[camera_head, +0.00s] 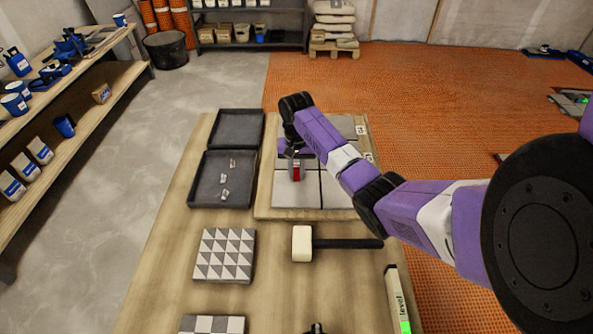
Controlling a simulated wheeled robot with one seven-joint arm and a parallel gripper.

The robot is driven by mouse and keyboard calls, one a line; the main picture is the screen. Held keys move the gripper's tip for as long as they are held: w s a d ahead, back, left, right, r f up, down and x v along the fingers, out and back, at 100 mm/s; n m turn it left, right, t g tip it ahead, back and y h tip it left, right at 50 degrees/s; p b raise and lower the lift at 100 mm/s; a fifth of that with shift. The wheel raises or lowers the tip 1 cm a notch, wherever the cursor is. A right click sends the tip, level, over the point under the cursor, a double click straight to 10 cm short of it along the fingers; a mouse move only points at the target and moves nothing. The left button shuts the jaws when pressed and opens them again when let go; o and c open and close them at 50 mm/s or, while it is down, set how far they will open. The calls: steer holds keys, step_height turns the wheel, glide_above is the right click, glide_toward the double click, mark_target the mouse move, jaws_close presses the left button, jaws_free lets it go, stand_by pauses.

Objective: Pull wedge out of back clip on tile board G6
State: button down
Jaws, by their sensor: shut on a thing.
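The tile board (262,213) lies on the workbench, with grey tiles (335,190) set on it. A label stands at its back right corner, but its text is too small to read surely. My gripper (296,173) is over the left part of the board, pointing down and shut on a small red wedge (296,174). Whether the wedge is still inside a clip cannot be told from this view. My purple arm comes in from the right and hides part of the board and any clips there.
Left of the board are two dark trays; the nearer tray (198,203) holds several small clear or metallic pieces, the farther tray (238,112) looks empty. A mallet (303,244), a patterned tile (225,255) and a level (396,295) lie in front. Shelves (100,115) stand at left.

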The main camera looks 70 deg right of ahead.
mark_target(296, 191)
steer(key=shift+s+a+p, duration=0.25)
steer(key=shift+a+p, duration=0.3)
steer(key=shift+p, duration=0.3)
stand_by(0.4)
steer(key=shift+s+a+r+p, duration=0.1)
steer(key=shift+s+a+p, duration=0.15)
steer(key=shift+a+p, duration=0.5)
steer(key=shift+s+a+f+p, duration=0.1)
steer(key=shift+s+a+p, duration=0.2)
steer(key=shift+a+p, duration=0.45)
steer(key=shift+s+a+r+p, duration=0.1)
steer(key=shift+s+a+p, duration=0.15)
steer(key=shift+a+p, duration=0.45)
steer(key=shift+d, duration=0.2)
steer(key=shift+r, duration=3)
steer(key=shift+s, duration=0.1)
